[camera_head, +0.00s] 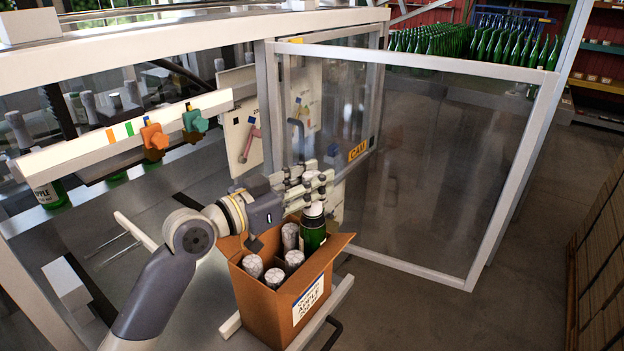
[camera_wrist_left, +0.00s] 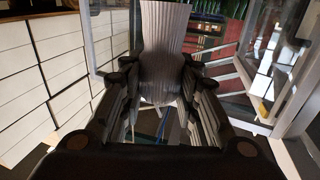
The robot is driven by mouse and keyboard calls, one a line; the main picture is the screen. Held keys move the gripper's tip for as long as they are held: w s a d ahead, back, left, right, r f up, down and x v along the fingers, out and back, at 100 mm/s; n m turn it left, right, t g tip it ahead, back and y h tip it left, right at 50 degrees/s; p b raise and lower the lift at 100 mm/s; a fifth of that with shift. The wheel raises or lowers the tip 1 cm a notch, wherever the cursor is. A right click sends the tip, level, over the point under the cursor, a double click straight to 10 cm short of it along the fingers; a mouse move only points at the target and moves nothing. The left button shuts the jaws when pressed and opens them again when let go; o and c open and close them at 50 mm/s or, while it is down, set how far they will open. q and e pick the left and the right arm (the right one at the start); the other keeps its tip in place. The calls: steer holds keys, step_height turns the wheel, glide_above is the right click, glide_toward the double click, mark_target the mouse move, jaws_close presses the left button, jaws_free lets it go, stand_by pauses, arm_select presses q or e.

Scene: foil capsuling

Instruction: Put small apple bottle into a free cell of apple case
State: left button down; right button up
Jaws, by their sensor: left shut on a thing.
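The apple case (camera_head: 262,305) is an open brown carton with a white label, standing on a pale rail. Several bottles with silver foil tops (camera_head: 252,266) stand in its cells. My left gripper (camera_head: 316,184) is above the far right part of the case, shut on the small apple bottle (camera_head: 313,238). That bottle is green with a pale foil top and looks upright. Its lower end is hidden by the case and bottles, so I cannot tell how deep it sits. In the left wrist view its ridged foil neck (camera_wrist_left: 165,35) lies between the fingers (camera_wrist_left: 160,85).
A clear framed door (camera_head: 420,160) stands open right of the case. A machine rail with orange (camera_head: 154,136) and teal knobs (camera_head: 195,120) is at left. Many green bottles (camera_head: 470,43) stand at the back. Floor at right is clear up to stacked cartons (camera_head: 600,250).

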mark_target(305, 211)
arm_select(q)
steer(key=shift+f+b, duration=2.7)
steer(key=shift+f, duration=0.5)
steer(key=shift+r+p, duration=5.35)
steer(key=shift+r, duration=1.4)
steer(key=shift+f, duration=0.1)
